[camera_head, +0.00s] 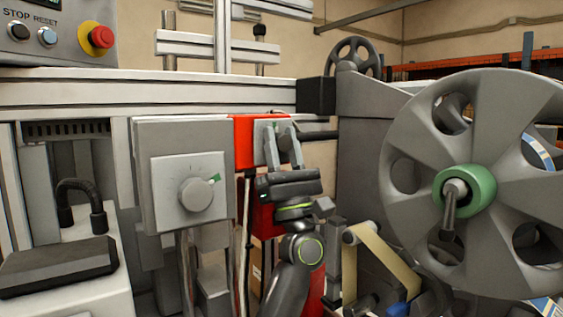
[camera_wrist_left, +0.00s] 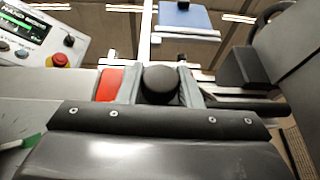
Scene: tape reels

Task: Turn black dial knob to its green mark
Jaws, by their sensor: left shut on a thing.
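The black dial knob (camera_wrist_left: 160,84) is round and sits between the two fingers of my left gripper (camera_wrist_left: 160,75) in the left wrist view. In the head view my left gripper (camera_head: 281,136) reaches up to the grey plate on the red box (camera_head: 246,130) and is shut on the knob. The fingers cover most of the knob there. I cannot make out the knob's green mark or its pointer in either view. My right gripper is not in view.
Left of the red box is a grey box with a grey dial (camera_head: 196,194) and a green mark (camera_head: 215,178). A control panel with a red emergency button (camera_head: 102,37) is at upper left. A large grey reel (camera_head: 480,120) with a green hub stands close on the right.

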